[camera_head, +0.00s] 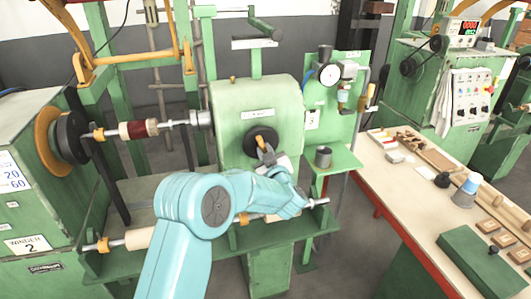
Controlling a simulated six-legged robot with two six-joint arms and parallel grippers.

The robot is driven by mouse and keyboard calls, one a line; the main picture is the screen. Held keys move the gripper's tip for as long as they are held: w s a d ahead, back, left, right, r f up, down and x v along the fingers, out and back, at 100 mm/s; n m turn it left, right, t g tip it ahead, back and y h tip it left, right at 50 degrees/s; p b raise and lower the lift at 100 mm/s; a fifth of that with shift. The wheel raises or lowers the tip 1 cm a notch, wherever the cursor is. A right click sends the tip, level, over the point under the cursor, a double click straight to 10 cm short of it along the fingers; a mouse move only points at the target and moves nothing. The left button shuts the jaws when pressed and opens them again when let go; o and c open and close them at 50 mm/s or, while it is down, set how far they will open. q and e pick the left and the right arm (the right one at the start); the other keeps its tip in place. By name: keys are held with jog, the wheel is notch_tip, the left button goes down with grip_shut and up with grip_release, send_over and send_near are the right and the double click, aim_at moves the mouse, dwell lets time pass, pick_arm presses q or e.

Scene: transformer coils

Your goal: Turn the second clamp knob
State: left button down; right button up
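A round black clamp knob (251,148) with a small orange-brown grip (260,138) sits on the front of the green machine housing (231,107). My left arm comes up from the bottom of the picture, and my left gripper (265,150) is at the lower right of the knob. Its grey fingertips overlap the knob's face and reach close to the orange grip. I cannot tell whether they touch or close on it. My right gripper is not in view.
A winding shaft (174,124) runs left of the housing to a black and orange disc. A pressure gauge (329,75) and a grey cup (323,157) on a green shelf stand to the right. A workbench (407,182) with tools and wooden parts fills the right side.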

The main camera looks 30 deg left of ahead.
pick_arm(q)
jog(key=shift+f+n+b, duration=0.1)
jog(key=shift+n+b, duration=0.2)
jog(key=shift+b, duration=0.25)
jog(key=n+b, duration=1.3)
jog(key=b, duration=0.4)
jog(key=shift+d+n, duration=0.1)
jog(key=shift+n, duration=0.2)
jog(key=n+b, duration=0.3)
jog(key=n, duration=0.1)
jog(key=shift+b, duration=0.3)
jog(key=n+b, duration=0.3)
jog(key=n, duration=0.2)
jog(key=n+b, duration=0.2)
jog(key=n, duration=0.2)
jog(key=shift+r+b, duration=0.2)
jog(key=shift+b, duration=0.2)
jog(key=shift+r+n+b, duration=0.1)
jog(key=shift+n+b, duration=0.95)
jog(key=shift+n, duration=1.35)
